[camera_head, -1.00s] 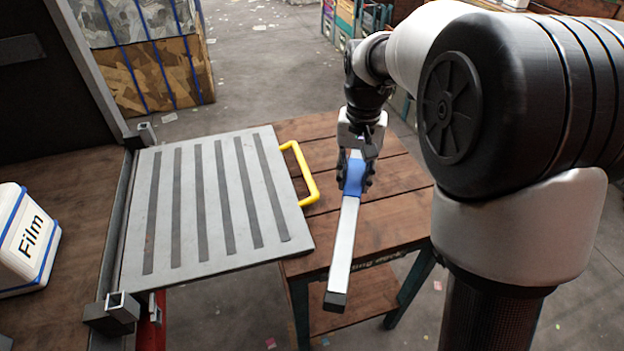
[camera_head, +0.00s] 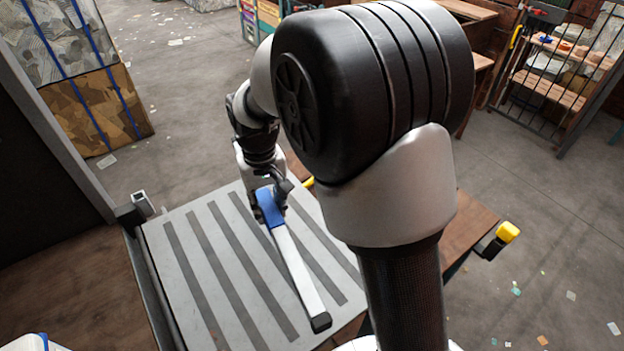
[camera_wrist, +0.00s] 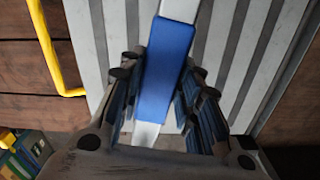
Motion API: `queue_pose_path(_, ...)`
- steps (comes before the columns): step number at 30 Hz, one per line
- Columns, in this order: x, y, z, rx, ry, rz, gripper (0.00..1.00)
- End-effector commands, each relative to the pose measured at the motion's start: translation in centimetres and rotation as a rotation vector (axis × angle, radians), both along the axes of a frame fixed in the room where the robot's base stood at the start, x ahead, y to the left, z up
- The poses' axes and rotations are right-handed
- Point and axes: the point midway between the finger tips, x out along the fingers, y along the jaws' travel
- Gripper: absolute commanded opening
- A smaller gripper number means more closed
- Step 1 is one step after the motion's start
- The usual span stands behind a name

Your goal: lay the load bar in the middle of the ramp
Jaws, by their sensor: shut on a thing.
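The load bar (camera_head: 301,273) is a long white square bar with a blue middle grip and a black end cap. My gripper (camera_head: 270,206) is shut on the bar's blue part. In the wrist view the blue grip (camera_wrist: 165,70) lies between the finger pads of my gripper (camera_wrist: 160,95). The ramp (camera_head: 215,290) is a light grey plate with several dark grip strips. The bar is over the ramp, running roughly along the strips. I cannot tell whether it touches the plate. The bar's far end and the ramp's right part are hidden behind my arm.
A wooden bench (camera_head: 465,225) stands right of the ramp, mostly behind my arm. The ramp's yellow handle (camera_wrist: 52,50) shows in the wrist view. A wooden deck (camera_head: 70,290) lies to the left. Strapped bales (camera_head: 95,110) stand at the back left. The floor behind is open.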

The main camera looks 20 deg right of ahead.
Motion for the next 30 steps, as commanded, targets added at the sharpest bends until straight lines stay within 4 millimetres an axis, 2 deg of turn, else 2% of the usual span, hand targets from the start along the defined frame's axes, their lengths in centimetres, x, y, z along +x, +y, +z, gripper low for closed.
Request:
queue_pose_path(1,-0.7,1.3,0.6,-0.001,0.002,0.073,0.0)
queue_pose_path(3,-1.6,2.6,0.1,-0.001,0.002,0.164,0.0)
queue_pose_path(10,-3.7,5.3,-1.1,0.001,-0.001,0.359,0.0)
queue_pose_path(20,-4.1,5.8,-2.5,0.001,-0.002,0.397,0.0)
queue_pose_path(30,-4.1,5.7,-5.4,0.001,-0.003,0.395,0.0)
